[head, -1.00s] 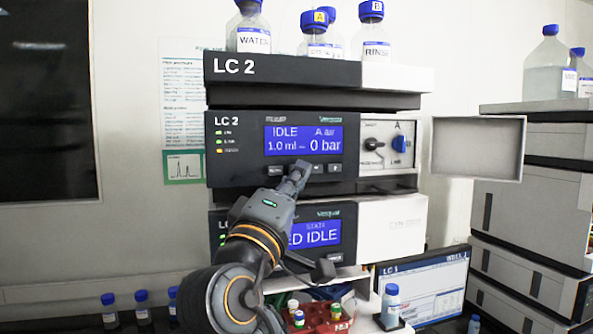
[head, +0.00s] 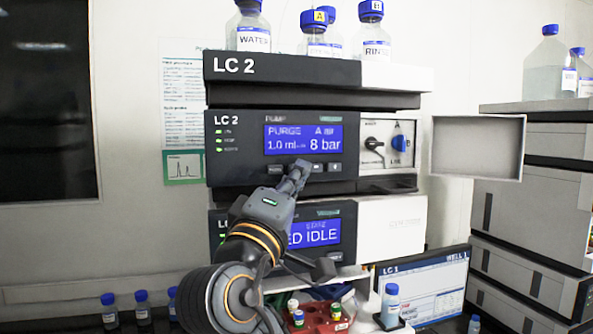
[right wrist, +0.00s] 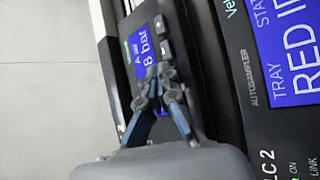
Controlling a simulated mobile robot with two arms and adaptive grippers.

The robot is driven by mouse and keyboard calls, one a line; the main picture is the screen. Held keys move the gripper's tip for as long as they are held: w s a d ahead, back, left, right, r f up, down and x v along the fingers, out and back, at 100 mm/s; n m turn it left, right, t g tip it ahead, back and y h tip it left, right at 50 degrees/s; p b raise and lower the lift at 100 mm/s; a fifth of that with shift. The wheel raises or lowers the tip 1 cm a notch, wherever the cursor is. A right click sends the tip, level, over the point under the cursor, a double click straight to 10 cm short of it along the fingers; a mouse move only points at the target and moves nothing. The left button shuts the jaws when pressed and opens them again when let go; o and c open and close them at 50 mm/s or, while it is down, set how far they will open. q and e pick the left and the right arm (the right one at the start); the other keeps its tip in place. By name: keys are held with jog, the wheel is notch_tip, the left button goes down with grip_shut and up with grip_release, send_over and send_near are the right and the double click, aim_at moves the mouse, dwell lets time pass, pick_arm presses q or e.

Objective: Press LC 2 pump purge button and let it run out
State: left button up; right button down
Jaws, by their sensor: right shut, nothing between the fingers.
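The LC 2 pump module (head: 232,160) sits in the middle of the stack in the head view. Its blue display (head: 303,140) reads PURGE, 1.0 ml and 8 bar; it also shows in part in the right wrist view (right wrist: 143,50). My right gripper (head: 300,168) is shut and empty, its tips at the button row under the display. The tips cover part of that row, so I cannot tell whether they touch a button. The gripper's fingers also show in the right wrist view (right wrist: 160,78). My left gripper is not in view.
The open door panel (head: 478,148) sticks out right of the pump's valve knobs (head: 400,143). Below is the autosampler module (head: 390,225). Bottles (head: 253,35) stand on top. A red vial rack (head: 322,322) and a monitor (head: 425,285) are lower down.

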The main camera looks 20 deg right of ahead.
jog(key=shift+s, duration=0.55)
jog(key=s+b, duration=0.1)
jog(key=s, duration=0.4)
jog(key=shift+d, duration=0.1)
jog(key=shift+f, duration=0.1)
dwell(0.6)
